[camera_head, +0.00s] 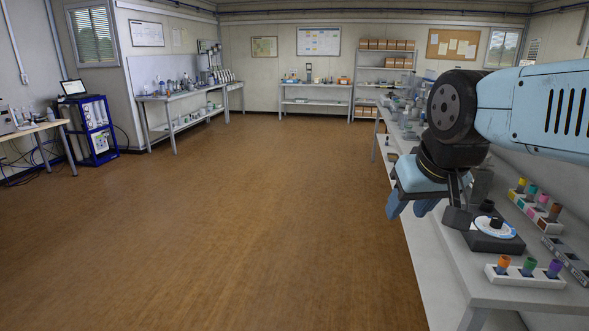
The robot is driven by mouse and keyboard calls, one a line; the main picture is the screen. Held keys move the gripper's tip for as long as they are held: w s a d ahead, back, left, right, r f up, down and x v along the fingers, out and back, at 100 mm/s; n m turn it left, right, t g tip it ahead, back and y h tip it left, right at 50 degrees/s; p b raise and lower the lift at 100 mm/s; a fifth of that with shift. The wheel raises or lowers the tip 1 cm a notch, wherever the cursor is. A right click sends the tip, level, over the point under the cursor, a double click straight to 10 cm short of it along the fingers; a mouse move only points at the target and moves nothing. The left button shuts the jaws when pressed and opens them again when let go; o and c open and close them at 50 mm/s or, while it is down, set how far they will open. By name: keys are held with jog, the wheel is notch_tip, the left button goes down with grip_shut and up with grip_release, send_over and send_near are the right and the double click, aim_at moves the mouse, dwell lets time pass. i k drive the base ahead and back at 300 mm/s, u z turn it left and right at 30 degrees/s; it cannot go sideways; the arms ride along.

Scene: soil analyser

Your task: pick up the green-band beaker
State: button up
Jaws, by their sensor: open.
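A white rack (515,278) on the near right bench holds an orange-topped piece, a green-topped piece (528,266) and a purple-topped piece, all upright. The green one stands in the middle. I cannot tell for sure whether it is the green-band beaker, as it is small. A second rack behind holds another greenish piece (531,192) among yellow, pink and brown ones. My gripper (410,204) is open and appears empty. Its light-blue fingers hang at the bench's left edge, left of both racks and apart from them.
A dark device with a round white dial (494,228) stands on the bench between my gripper and the near rack. A grey tray (567,258) lies to its right. Bottles and glassware crowd the bench's far end. The brown floor (250,210) left of the bench is clear.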

aim_at(407, 126)
jog(key=u, duration=0.05)
jog(key=i, duration=2.25)
jog(key=z, duration=0.55)
jog(key=i, duration=1.1)
jog(key=z, duration=0.75)
jog(key=i, duration=1.1)
jog(key=z, duration=0.3)
jog(key=k, duration=0.75)
jog(key=z, duration=0.2)
jog(key=i, duration=0.55)
